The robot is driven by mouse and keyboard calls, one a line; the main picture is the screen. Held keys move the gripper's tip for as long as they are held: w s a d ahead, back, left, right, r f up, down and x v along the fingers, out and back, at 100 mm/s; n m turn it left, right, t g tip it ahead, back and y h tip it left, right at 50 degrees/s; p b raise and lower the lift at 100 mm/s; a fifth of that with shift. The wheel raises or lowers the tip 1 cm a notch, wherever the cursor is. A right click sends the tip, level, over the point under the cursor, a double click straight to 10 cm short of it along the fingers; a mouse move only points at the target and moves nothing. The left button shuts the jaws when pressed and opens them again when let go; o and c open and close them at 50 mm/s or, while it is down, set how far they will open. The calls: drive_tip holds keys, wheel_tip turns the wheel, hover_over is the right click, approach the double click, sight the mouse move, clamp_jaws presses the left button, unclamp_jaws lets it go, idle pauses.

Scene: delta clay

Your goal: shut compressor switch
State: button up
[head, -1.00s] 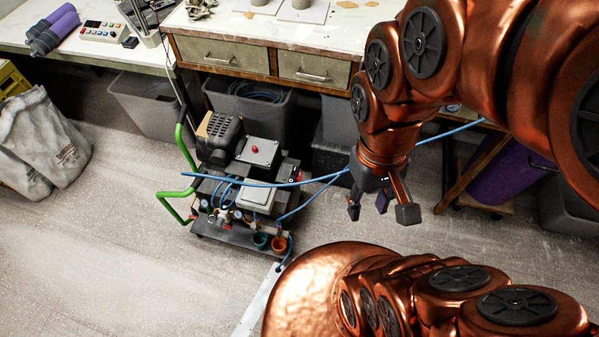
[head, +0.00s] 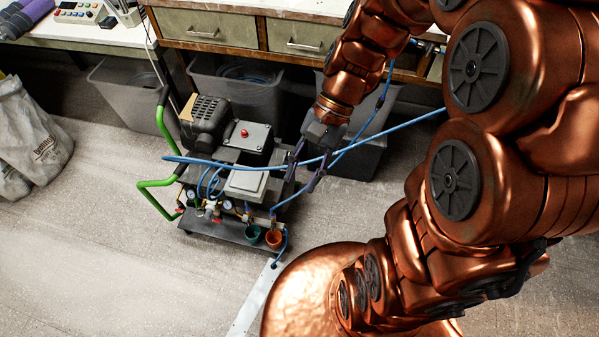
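The compressor (head: 206,120) stands on a wheeled cart with green handles, left of centre in the head view. A grey box with a red button (head: 244,132) sits on it, probably the compressor switch; its setting is too small to tell. A second box with a pale lid (head: 246,183) sits in front of it. My gripper (head: 304,180) is at the right side of the cart, right of both boxes. Its dark fingers point down and stand apart, with nothing seen between them. Blue hose crosses by the fingers; I cannot tell whether they touch.
A blue hose (head: 400,124) runs across the cart and past my gripper. Gauges and small cups (head: 273,238) are at the cart's front. Grey bins (head: 235,90) stand behind under the drawer bench (head: 210,30).

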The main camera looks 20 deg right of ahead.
drive_tip(key=w+d+f+m+t+y+b, duration=0.15)
drive_tip(key=w+f+m+y+b, duration=0.25)
drive_tip(key=w+f+m+b, duration=0.45)
drive_tip(key=w+d+f+m+t+y+b, duration=0.1)
drive_tip(key=w+f+m+t+y+b, duration=0.2)
drive_tip(key=w+f+b, duration=0.8)
drive_tip(key=w+d+f+m+t+y+b, duration=0.1)
drive_tip(key=w+d+f+m+t+b, duration=0.2)
drive_tip(key=f, duration=0.7)
drive_tip(key=w+d+f+m+t+y+b, duration=0.1)
drive_tip(key=w+d+f+m+t, duration=0.2)
drive_tip(key=d+f+m, duration=0.45)
drive_tip(key=w+d+f+m+t+b, duration=0.2)
drive_tip(key=w+f+m+t, duration=0.1)
drive_tip(key=f, duration=0.9)
drive_tip(key=b+x, duration=0.2)
drive_tip(key=x, duration=0.5)
drive_tip(key=shift+r+b, duration=0.35)
drive_tip(key=shift+r, duration=0.05)
drive_tip(key=shift+a, duration=0.15)
drive_tip(key=shift+s, duration=0.1)
clamp_jaws()
